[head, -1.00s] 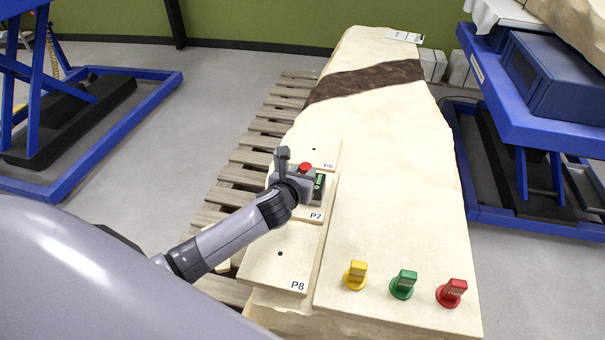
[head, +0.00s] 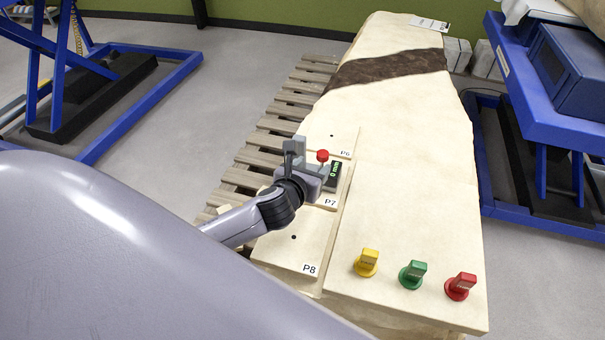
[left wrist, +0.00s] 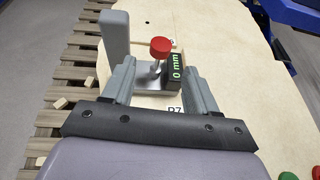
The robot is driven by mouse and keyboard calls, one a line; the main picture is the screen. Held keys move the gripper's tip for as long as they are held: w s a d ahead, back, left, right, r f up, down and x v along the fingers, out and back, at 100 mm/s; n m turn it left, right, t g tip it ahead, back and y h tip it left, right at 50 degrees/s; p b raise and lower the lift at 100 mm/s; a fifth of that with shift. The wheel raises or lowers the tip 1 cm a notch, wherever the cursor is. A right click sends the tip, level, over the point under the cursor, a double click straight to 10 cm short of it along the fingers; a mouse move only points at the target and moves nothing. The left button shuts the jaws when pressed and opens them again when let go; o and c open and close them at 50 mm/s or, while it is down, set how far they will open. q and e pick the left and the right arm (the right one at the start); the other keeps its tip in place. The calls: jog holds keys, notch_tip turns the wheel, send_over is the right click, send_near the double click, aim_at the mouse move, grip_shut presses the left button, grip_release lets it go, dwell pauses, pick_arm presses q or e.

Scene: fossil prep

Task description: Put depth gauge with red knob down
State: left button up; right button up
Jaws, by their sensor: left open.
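The depth gauge with red knob (head: 323,155) stands upright on the pale plate marked P7 (head: 330,202). It has a metal base, a red knob on a thin stem and a dark display. In the left wrist view the gauge (left wrist: 161,47) shows a green "0 mm". My left gripper (head: 314,176) is open at the near side of the gauge. In the left wrist view its two fingers (left wrist: 160,75) are spread apart, with the gauge's base between and just beyond the tips. Whether a finger touches it I cannot tell. My right gripper is not in view.
Plates P6 (head: 340,140) and P8 (head: 290,245) lie either side of P7. Yellow (head: 367,262), green (head: 412,274) and red (head: 460,286) knobbed pieces stand on the near end of the pale slab (head: 410,190). A wooden pallet (head: 262,145) lies underneath. A blue lift table (head: 540,110) stands right.

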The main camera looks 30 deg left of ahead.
pick_arm(q)
jog(key=v, duration=0.6)
jog(key=shift+p, duration=0.3)
jog(key=s+d+f+n+g+h, duration=0.1)
jog(key=s+n+g, duration=0.4)
jog(key=s+n, duration=0.9)
jog(key=s+d+f+n+g+h, duration=0.15)
jog(key=s+n+g, duration=0.25)
jog(key=s+n, duration=0.95)
jog(key=w+d+f+n+t+h+p, duration=0.1)
jog(key=w+d+f+n+t, duration=0.2)
jog(key=w+f+t, duration=0.3)
jog(key=shift+w+f+n+h, duration=0.35)
jog(key=shift+w+f+n, duration=0.55)
jog(key=shift+w, duration=1.2)
